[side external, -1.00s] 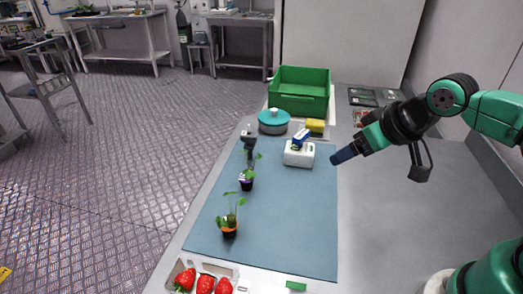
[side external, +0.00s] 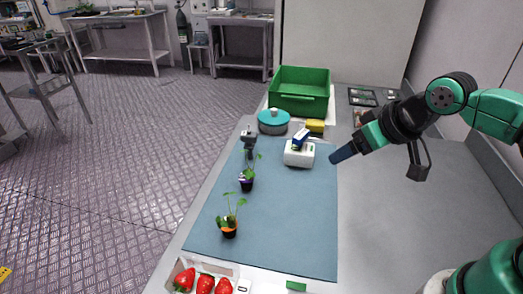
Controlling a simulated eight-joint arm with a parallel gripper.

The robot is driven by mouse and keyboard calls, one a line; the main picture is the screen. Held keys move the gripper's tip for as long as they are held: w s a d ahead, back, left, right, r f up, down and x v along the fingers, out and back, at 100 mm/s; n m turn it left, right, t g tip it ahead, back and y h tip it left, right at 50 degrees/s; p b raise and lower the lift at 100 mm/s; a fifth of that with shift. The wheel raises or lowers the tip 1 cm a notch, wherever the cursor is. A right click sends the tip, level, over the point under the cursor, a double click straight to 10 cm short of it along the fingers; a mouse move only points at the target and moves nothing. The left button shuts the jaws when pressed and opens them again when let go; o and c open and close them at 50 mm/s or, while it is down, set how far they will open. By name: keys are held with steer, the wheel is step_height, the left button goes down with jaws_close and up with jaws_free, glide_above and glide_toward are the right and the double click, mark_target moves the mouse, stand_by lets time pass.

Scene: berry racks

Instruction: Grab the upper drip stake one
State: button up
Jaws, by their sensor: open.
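No drip stake can be made out for certain at this size. A small dark grey upright piece (side external: 249,138) stands at the far left of the blue-grey mat (side external: 283,222), behind the plants. One potted seedling (side external: 247,181) stands below it in the picture, and a second potted seedling (side external: 230,226) stands nearer the camera. Thin details in the pots are too small to tell. My gripper (side external: 338,156) is over the mat's right edge, pointing left. It is open, empty and apart from everything, to the right of the white block.
A white block (side external: 299,156) with a blue-and-white item (side external: 301,138) on it stands near my gripper. Behind are a teal round container (side external: 273,122), a yellow sponge (side external: 315,126) and a green crate (side external: 299,103). A strawberry punnet (side external: 180,266) is in front. The mat's middle is clear.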

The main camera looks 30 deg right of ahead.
steer(key=w+a+r+m+y, duration=0.2)
steer(key=w+a+m+y, duration=0.1)
steer(key=w+m, duration=0.5)
steer(key=m+t+y, duration=0.2)
steer(key=m+y, duration=0.4)
steer(key=m, duration=1.1)
glide_above(250, 134)
steer(key=s, duration=0.1)
steer(key=f, duration=0.2)
steer(key=shift+s+d+f, duration=0.1)
steer(key=shift+d+f, duration=0.15)
steer(key=shift+f, duration=0.15)
steer(key=shift+w+f+m+y, duration=0.2)
steer(key=shift+w+m+y, duration=0.1)
steer(key=shift+y, duration=0.1)
steer(key=shift+w+f, duration=0.15)
steer(key=shift+f, duration=0.2)
step_height(250, 134, down, 4)
steer(key=shift+r+m, duration=0.2)
steer(key=shift+m, duration=0.1)
step_height(250, 134, down, 2)
steer(key=shift+f, duration=0.15)
steer(key=shift+w+a+f, duration=0.6)
steer(key=shift+a+f, duration=0.1)
steer(key=shift+w+a+f, duration=0.15)
steer(key=shift+w+a, duration=0.15)
